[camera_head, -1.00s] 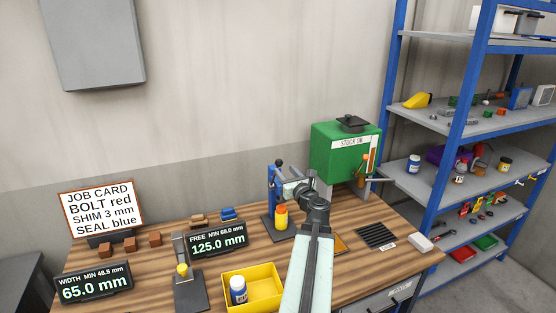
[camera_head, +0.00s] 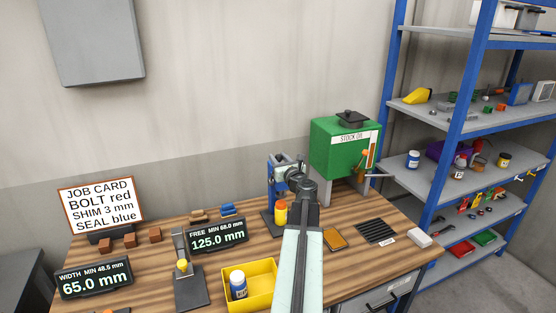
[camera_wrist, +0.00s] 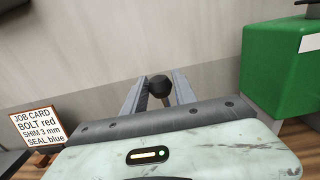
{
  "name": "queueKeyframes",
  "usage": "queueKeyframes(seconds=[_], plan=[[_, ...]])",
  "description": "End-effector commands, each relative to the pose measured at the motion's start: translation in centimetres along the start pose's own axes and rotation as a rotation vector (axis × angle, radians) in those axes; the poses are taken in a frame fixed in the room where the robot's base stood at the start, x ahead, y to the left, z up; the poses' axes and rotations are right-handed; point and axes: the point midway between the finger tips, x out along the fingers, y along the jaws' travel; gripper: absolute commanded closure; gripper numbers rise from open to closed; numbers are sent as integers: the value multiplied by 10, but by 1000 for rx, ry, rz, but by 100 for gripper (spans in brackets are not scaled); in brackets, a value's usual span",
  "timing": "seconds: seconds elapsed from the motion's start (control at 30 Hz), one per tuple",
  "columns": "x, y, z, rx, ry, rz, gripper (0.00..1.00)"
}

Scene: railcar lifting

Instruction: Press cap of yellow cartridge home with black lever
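The yellow cartridge (camera_head: 281,216) stands upright in the blue press (camera_head: 270,195), with an orange-red cap (camera_head: 281,204) on top. How far the cap is seated is too small to tell. The lever's black ball knob (camera_wrist: 159,86) shows between the two fingers of my gripper (camera_wrist: 157,88) in the wrist view. The fingers are apart, with a gap visible beside the knob. In the head view my gripper (camera_head: 283,163) is at the top of the press and hides the lever and knob.
The green stock oil tank (camera_head: 340,150) stands right of the press. Displays (camera_head: 218,237), a job card (camera_head: 98,203) and brown blocks lie left. A blue shelf rack (camera_head: 455,145) stands at the right.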

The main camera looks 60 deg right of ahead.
Motion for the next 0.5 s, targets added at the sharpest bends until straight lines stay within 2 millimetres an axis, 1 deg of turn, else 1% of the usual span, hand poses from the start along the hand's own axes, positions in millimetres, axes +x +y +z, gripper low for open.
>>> queueKeyframes(seconds=[0.03, 0.1, 0.5], plan=[[0, 0, 0, 0, 0, 0, 84], [0, 0, 0, 0, 0, 0, 100], [0, 1, 0, 0, 0, 2, 100]])
